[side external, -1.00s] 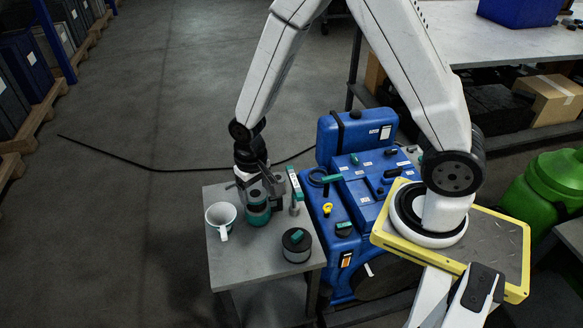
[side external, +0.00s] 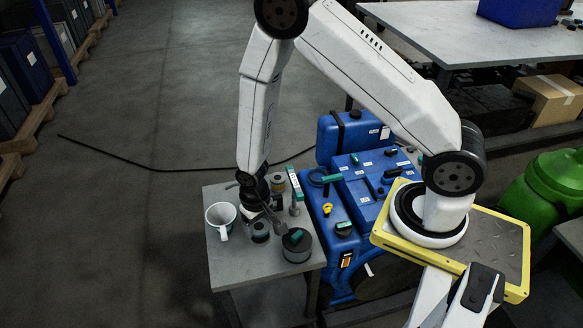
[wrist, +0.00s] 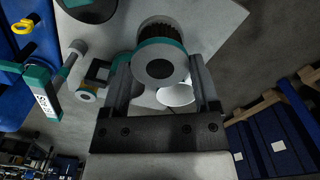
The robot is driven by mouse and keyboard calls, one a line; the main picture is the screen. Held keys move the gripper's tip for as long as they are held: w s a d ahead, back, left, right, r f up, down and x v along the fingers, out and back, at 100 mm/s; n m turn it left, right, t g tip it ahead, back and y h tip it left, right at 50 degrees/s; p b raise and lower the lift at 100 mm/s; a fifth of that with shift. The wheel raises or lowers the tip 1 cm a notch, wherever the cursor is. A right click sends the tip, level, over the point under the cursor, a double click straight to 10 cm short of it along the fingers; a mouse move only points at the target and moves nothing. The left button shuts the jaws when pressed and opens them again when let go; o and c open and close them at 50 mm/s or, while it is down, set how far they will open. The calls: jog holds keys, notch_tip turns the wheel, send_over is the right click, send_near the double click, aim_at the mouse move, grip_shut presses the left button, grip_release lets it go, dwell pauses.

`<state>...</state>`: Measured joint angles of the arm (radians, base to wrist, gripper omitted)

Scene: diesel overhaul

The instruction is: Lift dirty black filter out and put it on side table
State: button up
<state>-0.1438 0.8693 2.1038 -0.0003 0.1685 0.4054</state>
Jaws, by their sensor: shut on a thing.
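The filter (wrist: 160,70) is a short cylinder with a dark pleated side, a teal band and a grey end with a dark centre hole. In the wrist view it sits between the two fingers of my gripper (wrist: 162,85), which is shut on it. In the side view my gripper (side external: 265,215) is low over the side table (side external: 222,263), and the filter (side external: 260,232) is at its tip, right of the white mug (side external: 221,219). I cannot tell whether the filter touches the tabletop. A teal part shows partly behind one finger in the wrist view.
A black round part with a teal top (side external: 297,241) stands close right of the filter. A small cup-like part (side external: 277,183) and a teal-handled tool (side external: 294,188) stand behind. The blue engine (side external: 365,185) adjoins the table's right. The table's front left is clear.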

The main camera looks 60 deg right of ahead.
aim_at(259, 227)
jog(key=shift+f, duration=0.3)
jog(key=shift+f, duration=0.2)
jog(key=shift+f, duration=4.45)
jog(key=shift+f, duration=0.3)
jog(key=o, duration=1.1)
jog(key=shift+r, duration=0.15)
jog(key=shift+r, duration=3.35)
